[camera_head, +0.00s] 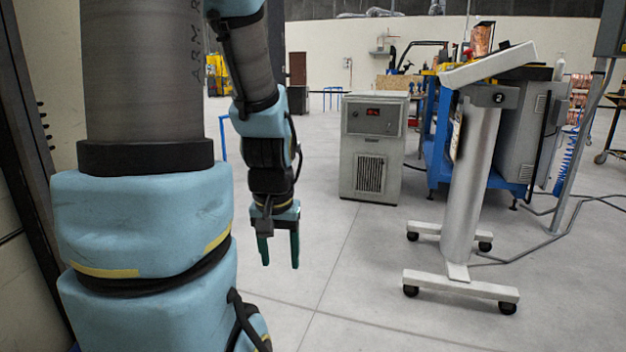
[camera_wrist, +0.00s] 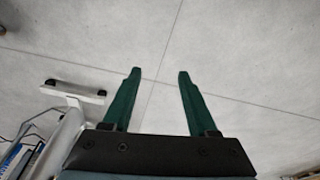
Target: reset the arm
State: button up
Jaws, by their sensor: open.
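My gripper (camera_head: 279,262) hangs at the end of my arm, left of the middle in the head view, with its fingers pointing down at the floor. In the wrist view the two green fingers of my gripper (camera_wrist: 159,74) stand well apart with only bare floor between them. The gripper is open and empty and touches nothing. My blue and grey arm fills the left part of the head view and hides what lies behind it.
A wheeled stand (camera_head: 470,190) with a tilted panel is at the right. A grey cabinet (camera_head: 371,145) stands behind, left of a blue-framed machine (camera_head: 436,140). Cables (camera_head: 545,238) lie on the floor at right. The pale floor (camera_head: 350,270) between my gripper and the stand is clear.

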notch_tip(320, 180, up, 20)
jog(key=s+p, duration=0.1)
jog(key=p, duration=1.8)
jog(key=shift+a+f, duration=0.2)
